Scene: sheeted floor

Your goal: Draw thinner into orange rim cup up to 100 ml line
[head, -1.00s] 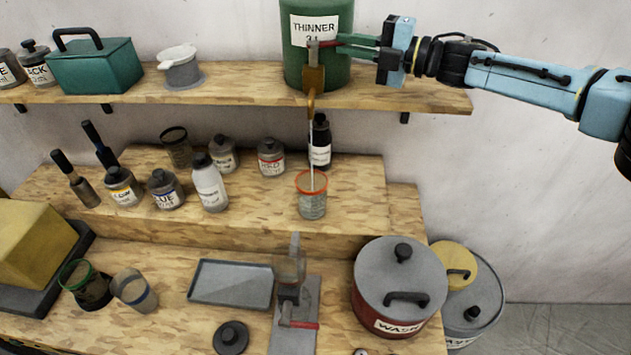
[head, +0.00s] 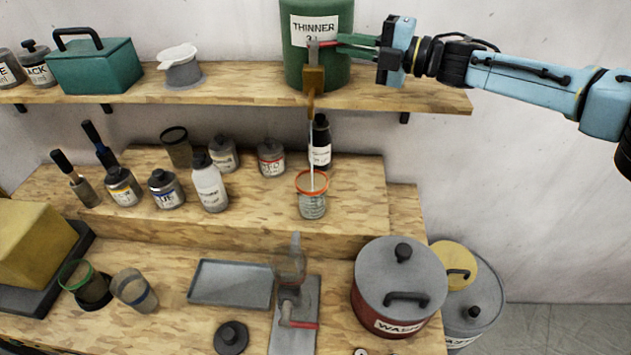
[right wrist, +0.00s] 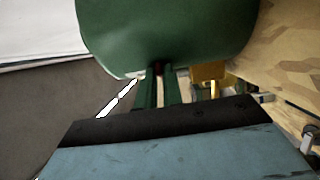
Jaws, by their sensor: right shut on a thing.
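The green thinner can (head: 318,70) stands on the upper shelf, and it fills the top of the right wrist view (right wrist: 170,35). Its brass tap (head: 313,80) hangs over the shelf edge. A thin pale stream runs from the tap into the orange rim cup (head: 312,204), which stands upright on the middle step below. Liquid shows in the cup, but its level against the marks is too small to read. My right gripper (head: 345,43) is shut on the tap's red handle (head: 327,43). My left gripper is not in view.
A black-capped bottle (head: 320,145) stands just behind the cup. Paint jars (head: 271,157) and a white bottle (head: 210,185) stand to its left.

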